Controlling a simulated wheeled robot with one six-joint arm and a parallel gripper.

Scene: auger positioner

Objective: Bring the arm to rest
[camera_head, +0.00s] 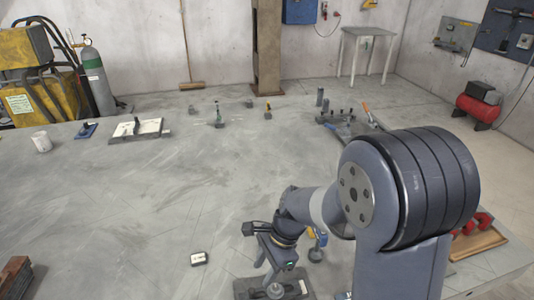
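My arm rises at the lower right of the head view and reaches left and down over the grey table (150,215). My gripper (269,273) points down at the bottom middle. Its fingers look spread, with no held thing visible between them. Below it lies a dark plate (243,287) with a dark round-based part (275,291) on it, close under the fingers. I cannot tell whether the fingers touch that part. A blue and yellow part (317,245) stands just right of the gripper, partly hidden by my arm.
A small white-topped block (199,258) lies left of the gripper. A white cup (41,142), a blue block (86,131) and a pale plate (137,130) sit at the far left. Small fixtures (218,121) line the back. A wooden tray (478,244) is at right. The table's middle is clear.

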